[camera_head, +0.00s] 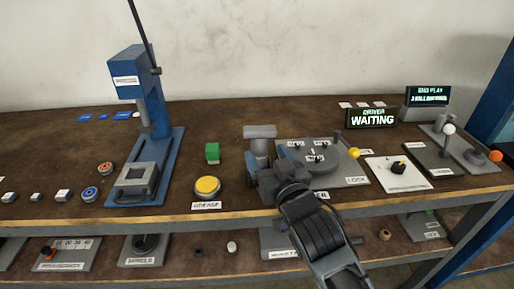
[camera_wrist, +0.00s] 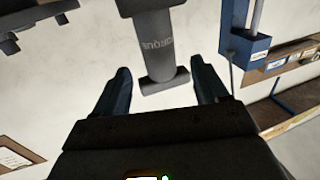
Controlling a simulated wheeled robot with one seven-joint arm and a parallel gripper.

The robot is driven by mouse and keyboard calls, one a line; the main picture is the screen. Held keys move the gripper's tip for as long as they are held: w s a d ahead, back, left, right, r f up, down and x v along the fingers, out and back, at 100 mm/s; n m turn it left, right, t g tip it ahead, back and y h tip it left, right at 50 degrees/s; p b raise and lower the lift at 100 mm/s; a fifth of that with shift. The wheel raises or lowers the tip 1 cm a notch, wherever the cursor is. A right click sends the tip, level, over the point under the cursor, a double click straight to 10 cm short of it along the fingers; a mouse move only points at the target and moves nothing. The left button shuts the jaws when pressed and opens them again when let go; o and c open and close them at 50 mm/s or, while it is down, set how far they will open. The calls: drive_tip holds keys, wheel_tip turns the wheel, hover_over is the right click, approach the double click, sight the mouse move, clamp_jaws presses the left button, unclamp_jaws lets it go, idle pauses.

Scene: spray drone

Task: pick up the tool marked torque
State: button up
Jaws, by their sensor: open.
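The torque tool (camera_wrist: 158,50) is a dark grey piece with a round shaft and wider ends, and lettering that reads torque runs along its shaft. It also shows in the head view as a grey T shape (camera_head: 260,133) standing upright, its lower part hidden by my gripper. My gripper (camera_head: 266,162) is open at the tool, over the front part of the bench. In the wrist view my two blue fingers (camera_wrist: 160,72) stand on either side of the tool's shaft end, with a gap on both sides. I cannot tell how deep the tool is between them.
A blue press (camera_head: 158,130) stands further left. The lower shelf holds more devices.

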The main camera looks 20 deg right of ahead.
sight(263, 148)
drive_tip(key=shift+w+d+p, duration=0.15)
drive_tip(key=shift+w+p, duration=0.55)
drive_tip(key=shift+w, duration=2.1)
drive_tip(key=shift+c, duration=0.4)
drive_tip(key=c, duration=1)
drive_tip(key=shift+r, duration=0.1)
drive_tip(key=shift+c, duration=0.5)
